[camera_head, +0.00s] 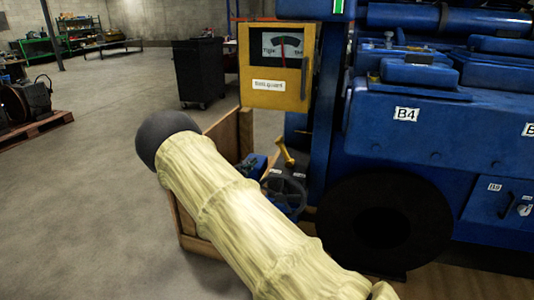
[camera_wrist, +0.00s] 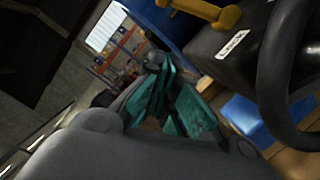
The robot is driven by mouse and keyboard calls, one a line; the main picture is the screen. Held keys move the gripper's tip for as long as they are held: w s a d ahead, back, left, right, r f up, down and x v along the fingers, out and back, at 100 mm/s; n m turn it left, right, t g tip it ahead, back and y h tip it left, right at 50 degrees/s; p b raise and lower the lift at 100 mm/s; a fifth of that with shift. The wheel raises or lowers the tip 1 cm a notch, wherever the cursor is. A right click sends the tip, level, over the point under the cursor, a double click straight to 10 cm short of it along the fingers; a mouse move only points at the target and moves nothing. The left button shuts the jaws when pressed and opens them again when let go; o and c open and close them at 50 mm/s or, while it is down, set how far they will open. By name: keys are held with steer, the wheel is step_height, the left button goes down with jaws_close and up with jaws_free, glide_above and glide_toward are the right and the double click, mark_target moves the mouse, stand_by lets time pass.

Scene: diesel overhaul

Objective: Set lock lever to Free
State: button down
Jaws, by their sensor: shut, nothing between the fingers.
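A yellow lever (camera_head: 286,153) stands on a dark box beside the blue engine, right of my sleeved arm in the head view. I take it to be the lock lever. In the wrist view a yellow lever (camera_wrist: 208,12) lies at the top edge, partly cut off, above a dark box with a white label (camera_wrist: 233,44) too small to read. My gripper (camera_wrist: 165,75) has teal fingers, shut and empty. It is apart from the lever, below and left of it in the wrist view. In the head view I cannot make out my gripper clearly.
A dark handwheel (camera_head: 284,192) stands just below the lever; its rim (camera_wrist: 275,75) looms close at the right in the wrist view. A yellow gauge box (camera_head: 278,67) is above. The blue engine (camera_head: 430,130) fills the right. Open floor lies left.

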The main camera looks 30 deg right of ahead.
mark_target(284, 152)
steer(key=shift+r, duration=0.1)
steer(key=shift+w+d, duration=0.1)
steer(key=w+d+r, duration=0.1)
steer(key=d+r, duration=0.1)
steer(key=d, duration=0.9)
steer(key=shift+w+r, duration=0.3)
stand_by(0.3)
